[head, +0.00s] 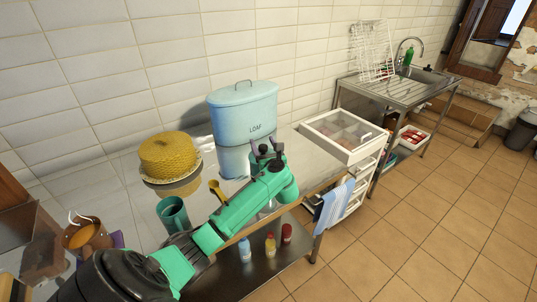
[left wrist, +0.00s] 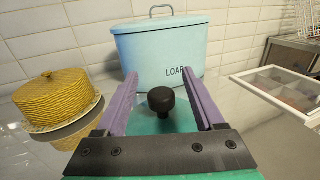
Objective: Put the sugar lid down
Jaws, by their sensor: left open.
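My left gripper (head: 267,152) reaches over the steel table toward the blue loaf bin. In the left wrist view its two purple fingers (left wrist: 161,98) stand apart, open. Between them is a black round knob (left wrist: 160,100) on a teal top (left wrist: 178,120), which looks like the sugar lid. The fingers are on either side of the knob with gaps showing. What lies under the lid is hidden, and in the head view my gripper covers most of it. My right gripper is not in view.
The blue loaf bin (head: 243,108) stands just behind the gripper. A yellow woven dome (head: 170,153) on a plate is to the left. A teal mug (head: 173,216) and a brown pot (head: 86,234) stand nearer. A white drawer unit (head: 343,134) adjoins the table's right end.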

